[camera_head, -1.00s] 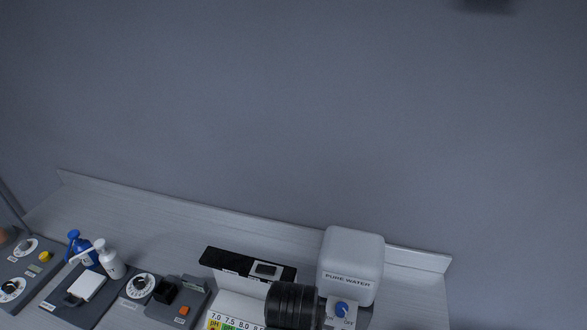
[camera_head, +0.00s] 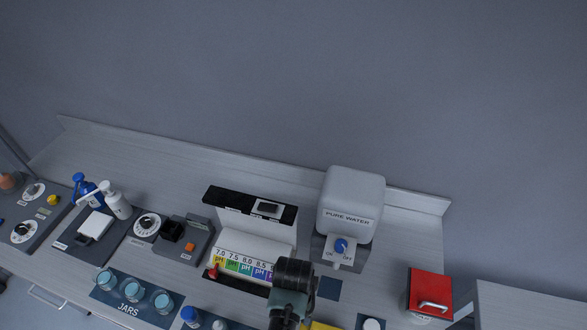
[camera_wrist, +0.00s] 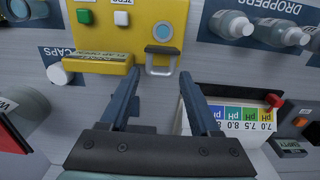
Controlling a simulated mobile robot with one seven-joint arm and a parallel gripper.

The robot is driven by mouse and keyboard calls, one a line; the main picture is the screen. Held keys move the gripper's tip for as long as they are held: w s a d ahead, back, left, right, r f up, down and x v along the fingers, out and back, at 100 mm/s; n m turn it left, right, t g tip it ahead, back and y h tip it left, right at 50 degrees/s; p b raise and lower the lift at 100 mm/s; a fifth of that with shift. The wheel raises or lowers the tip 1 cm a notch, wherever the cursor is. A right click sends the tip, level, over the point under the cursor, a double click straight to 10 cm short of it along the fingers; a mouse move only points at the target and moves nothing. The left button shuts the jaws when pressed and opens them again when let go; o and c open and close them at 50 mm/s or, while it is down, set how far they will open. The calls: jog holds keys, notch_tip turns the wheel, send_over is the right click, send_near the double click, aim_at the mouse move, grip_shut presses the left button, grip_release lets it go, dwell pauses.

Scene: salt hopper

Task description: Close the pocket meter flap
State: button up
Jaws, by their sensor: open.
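The pocket meter appears to be the yellow unit (camera_wrist: 118,32) in the wrist view, with a green button, a white button and a round blue-grey port. A grey U-shaped frame (camera_wrist: 161,61), perhaps the flap, stands out from its near edge beside the port. Whether it is hinged open is hard to tell. A sliver of yellow (camera_head: 321,326) shows at the bottom of the head view. My gripper (camera_wrist: 160,82) is open and empty, its fingers pointing toward the yellow unit, with the frame roughly between their lines. In the head view the fingertips are out of sight.
In the wrist view, droppers (camera_wrist: 232,24) lie right of the unit, a white cap (camera_wrist: 59,74) left, and the pH chart (camera_wrist: 245,116) beside the right finger. The head view shows the water tank (camera_head: 350,197), jars (camera_head: 132,291) and a red-lidded bin (camera_head: 430,291).

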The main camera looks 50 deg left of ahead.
grip_shut()
dwell(0.4)
